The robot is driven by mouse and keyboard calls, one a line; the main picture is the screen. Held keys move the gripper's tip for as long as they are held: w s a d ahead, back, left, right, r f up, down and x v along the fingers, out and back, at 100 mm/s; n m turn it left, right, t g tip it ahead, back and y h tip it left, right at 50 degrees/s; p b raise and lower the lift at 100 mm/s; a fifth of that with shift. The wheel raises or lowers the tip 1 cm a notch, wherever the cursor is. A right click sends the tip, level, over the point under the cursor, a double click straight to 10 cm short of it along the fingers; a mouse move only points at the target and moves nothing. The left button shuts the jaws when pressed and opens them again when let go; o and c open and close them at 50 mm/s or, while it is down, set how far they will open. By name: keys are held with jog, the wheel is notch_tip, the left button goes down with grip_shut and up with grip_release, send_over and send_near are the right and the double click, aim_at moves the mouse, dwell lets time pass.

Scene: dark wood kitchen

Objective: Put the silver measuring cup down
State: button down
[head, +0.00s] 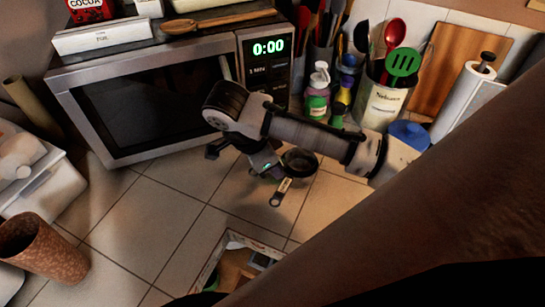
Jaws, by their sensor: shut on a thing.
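A small measuring cup (299,163) with a dark round bowl and a short handle (281,191) shows just right of my gripper, in front of the microwave. My gripper (268,172) points down over the tiled counter and is shut on the measuring cup. The fingers are small and partly hidden by my wrist. I cannot tell whether the cup touches the counter or is held just above it.
A microwave (150,100) stands behind my gripper. Bottles (317,95) and a utensil crock (382,102) stand at the back right. White containers (40,185) and a brown cup (40,248) are at left. Tiles (145,215) at front left are clear; an open drawer (240,262) lies below.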

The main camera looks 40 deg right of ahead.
jog(key=shift+f, duration=0.8)
jog(key=shift+r, duration=0.15)
jog(key=c, duration=1.6)
grip_release()
jog(key=v, duration=1.2)
jog(key=shift+b, duration=0.3)
